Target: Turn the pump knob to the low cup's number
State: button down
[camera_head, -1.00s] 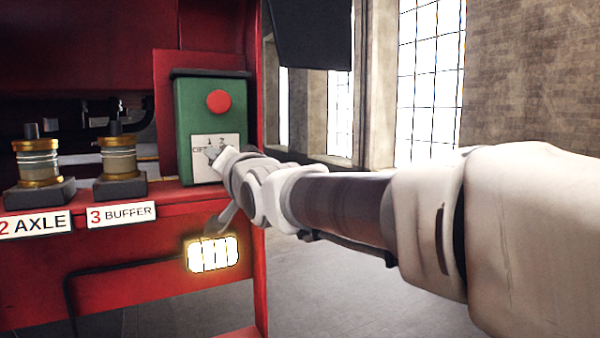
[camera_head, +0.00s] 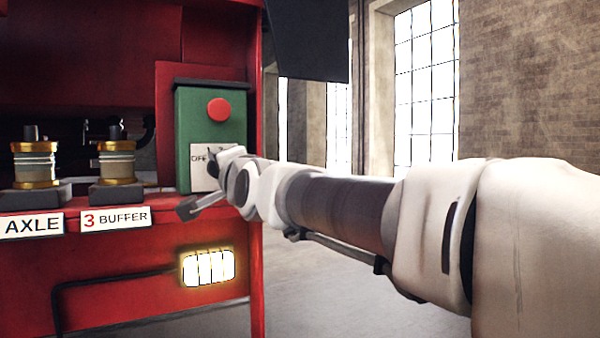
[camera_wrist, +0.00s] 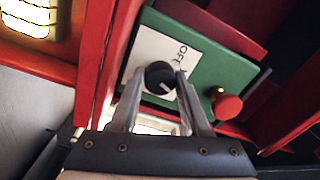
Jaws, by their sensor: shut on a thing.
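The pump knob (camera_wrist: 158,74) is black and round with a white pointer mark, on a white dial plate (camera_wrist: 152,50) on a green box (camera_head: 186,130). My gripper (camera_wrist: 162,80) is shut on the knob, one finger on each side. In the wrist view the mark slants to the lower right and "OFF" is readable; the numbers are hidden. In the head view my gripper (camera_head: 222,158) covers most of the dial. Two glass cups with brass rims, the axle cup (camera_head: 36,163) and the buffer cup (camera_head: 117,161), stand at left. Their levels are unclear.
A red button (camera_head: 219,109) sits above the dial. A "3 BUFFER" label (camera_head: 115,218) and a partly cut-off "AXLE" label (camera_head: 30,225) are on the red ledge. A lit lamp (camera_head: 208,267) is below. Open floor lies to the right.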

jog(key=shift+c, duration=1.8)
grip_release()
jog(key=shift+s, duration=0.1)
jog(key=b+v, duration=0.3)
jog(key=v, duration=1.4)
jog(key=shift+s, duration=0.15)
